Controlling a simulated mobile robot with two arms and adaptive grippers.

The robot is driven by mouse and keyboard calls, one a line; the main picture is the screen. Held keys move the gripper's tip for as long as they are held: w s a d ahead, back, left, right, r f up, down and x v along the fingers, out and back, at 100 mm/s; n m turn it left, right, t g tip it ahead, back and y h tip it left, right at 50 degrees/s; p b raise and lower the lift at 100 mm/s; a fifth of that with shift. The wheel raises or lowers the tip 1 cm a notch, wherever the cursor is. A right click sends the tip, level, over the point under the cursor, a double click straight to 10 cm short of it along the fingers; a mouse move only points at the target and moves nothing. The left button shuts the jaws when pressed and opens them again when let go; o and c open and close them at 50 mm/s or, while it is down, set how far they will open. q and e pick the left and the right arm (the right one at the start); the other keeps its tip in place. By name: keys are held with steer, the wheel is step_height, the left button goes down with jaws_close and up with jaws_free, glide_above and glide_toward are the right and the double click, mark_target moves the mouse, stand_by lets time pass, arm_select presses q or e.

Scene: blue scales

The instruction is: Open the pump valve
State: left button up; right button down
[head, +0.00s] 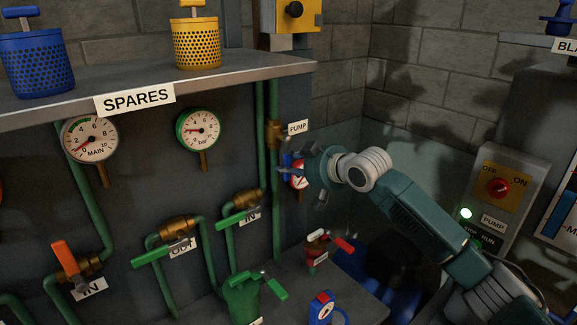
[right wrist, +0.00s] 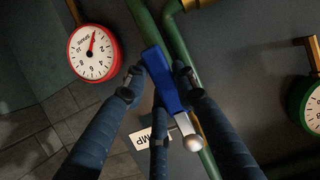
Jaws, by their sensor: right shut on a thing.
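The pump valve's blue lever (right wrist: 163,75) shows in the right wrist view, between the fingers of my right gripper (right wrist: 158,85). The gripper is shut on it. The PUMP label (right wrist: 149,142) is partly hidden behind a finger. In the head view the PUMP label (head: 298,127) is beside a brass valve body (head: 273,136) on a vertical green pipe. My right gripper (head: 287,167) is just below it, at the blue lever, which is mostly hidden by the gripper there. My left gripper is in neither view.
A red-rimmed gauge (right wrist: 93,52) is close to the gripper. Green-handled valves (head: 238,217) and an orange-handled valve (head: 65,256) are on pipes to the left. The SPARES shelf (head: 245,76) juts out above. A pump switch box (head: 499,188) with a lit green lamp stands at right.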

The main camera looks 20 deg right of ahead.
steer(key=shift+f, duration=0.15)
steer(key=c, duration=1.3)
jaws_free()
steer(key=shift+c, duration=0.2)
steer(key=shift+s+d+r, duration=0.1)
steer(key=shift+d+r, duration=0.05)
steer(key=shift+r, duration=0.05)
steer(key=v, duration=1.1)
steer(key=shift+s, duration=0.25)
steer(key=shift+d, duration=0.1)
